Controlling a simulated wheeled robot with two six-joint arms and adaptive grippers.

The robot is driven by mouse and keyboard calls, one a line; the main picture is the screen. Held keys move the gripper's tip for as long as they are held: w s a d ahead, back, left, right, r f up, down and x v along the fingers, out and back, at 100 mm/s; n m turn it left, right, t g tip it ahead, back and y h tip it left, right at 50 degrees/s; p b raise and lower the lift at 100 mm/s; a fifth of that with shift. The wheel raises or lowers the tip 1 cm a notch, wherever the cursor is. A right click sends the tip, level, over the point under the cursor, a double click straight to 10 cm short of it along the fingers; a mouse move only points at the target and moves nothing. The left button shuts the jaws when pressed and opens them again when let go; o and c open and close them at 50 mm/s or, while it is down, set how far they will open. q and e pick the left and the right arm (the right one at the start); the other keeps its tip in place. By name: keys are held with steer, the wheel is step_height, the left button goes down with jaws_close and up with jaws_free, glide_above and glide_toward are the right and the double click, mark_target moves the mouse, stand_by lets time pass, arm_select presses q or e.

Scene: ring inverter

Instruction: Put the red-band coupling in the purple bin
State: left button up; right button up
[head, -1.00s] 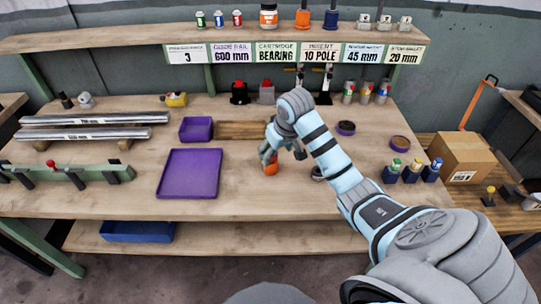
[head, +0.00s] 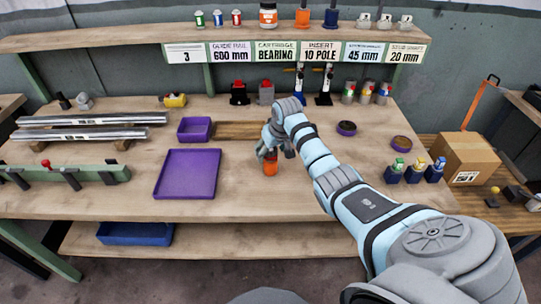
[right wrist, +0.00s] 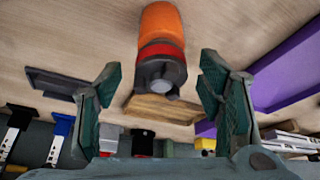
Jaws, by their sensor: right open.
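An orange part with a red band and a dark grey end, which looks like the red-band coupling (head: 270,166), is on the bench right of the purple trays. In the right wrist view the coupling (right wrist: 161,45) lies ahead, between the lines of the fingers. My right gripper (head: 268,153) is just above it, open and empty; both fingers (right wrist: 160,80) show apart in the wrist view. A small deep purple bin (head: 195,130) stands left of the gripper, with a larger flat purple tray (head: 188,174) in front of it. My left gripper is not in view.
A wooden block (head: 240,130) lies beside the small bin. Silver rails (head: 90,127) lie at left. Round dark-rimmed parts (head: 346,128) and capped blue holders (head: 414,173) are at right. The bench front between tray and arm is clear.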

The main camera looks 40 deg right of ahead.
steer(key=shift+r, duration=0.1)
steer(key=c, duration=1.5)
steer(key=shift+o, duration=0.2)
steer(key=shift+r, duration=0.1)
